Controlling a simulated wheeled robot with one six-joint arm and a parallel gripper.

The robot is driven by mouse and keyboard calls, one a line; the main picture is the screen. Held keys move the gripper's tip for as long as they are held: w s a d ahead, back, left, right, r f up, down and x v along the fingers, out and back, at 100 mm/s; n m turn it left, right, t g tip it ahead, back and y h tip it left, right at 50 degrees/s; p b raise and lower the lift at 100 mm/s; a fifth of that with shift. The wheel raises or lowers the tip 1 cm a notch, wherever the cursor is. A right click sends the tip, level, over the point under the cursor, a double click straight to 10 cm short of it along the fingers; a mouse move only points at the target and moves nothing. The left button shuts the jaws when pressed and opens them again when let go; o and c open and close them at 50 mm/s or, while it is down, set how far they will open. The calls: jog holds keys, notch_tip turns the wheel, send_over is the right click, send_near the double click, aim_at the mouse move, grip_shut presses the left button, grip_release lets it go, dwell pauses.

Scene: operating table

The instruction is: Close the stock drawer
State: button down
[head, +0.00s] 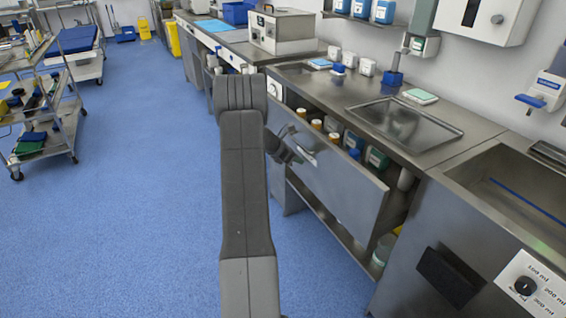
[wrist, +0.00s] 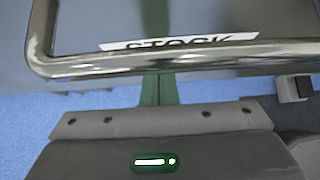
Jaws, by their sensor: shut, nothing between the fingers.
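The stock drawer (head: 335,180) stands pulled out from the steel counter, its grey front away from the cabinet. Several bottles show in the gap behind the front. In the wrist view the bar handle (wrist: 190,62) crosses the picture, with the white STOCK label (wrist: 180,42) behind it, partly covered by the bar. My gripper (head: 296,157) is close to the upper left of the drawer front, partly hidden by my arm. Its shut, narrow fingers (wrist: 159,88) reach the handle area in the wrist view. Whether they touch the handle or front cannot be told.
The counter (head: 345,85) carries a sink (head: 405,122) and a steel box (head: 283,30). A second basin (head: 510,195) is at the right. A trolley (head: 50,125) stands at the left. The blue floor (head: 130,220) left of the drawer is clear.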

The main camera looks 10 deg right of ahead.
aim_at(297, 143)
jog(key=w+d+p, duration=0.2)
jog(key=w+d, duration=0.1)
jog(key=d, duration=0.7)
jog(key=shift+w+d+r, duration=0.15)
jog(key=shift+w+d, duration=0.1)
jog(key=shift+d, duration=0.15)
jog(key=shift+r, duration=0.1)
jog(key=v, duration=0.4)
jog(key=a+f+v, duration=0.1)
jog(key=v, duration=0.3)
jog(key=a+f+v, duration=0.1)
jog(key=v, duration=0.4)
jog(key=shift+s+f, duration=0.2)
jog(key=shift+s, duration=0.1)
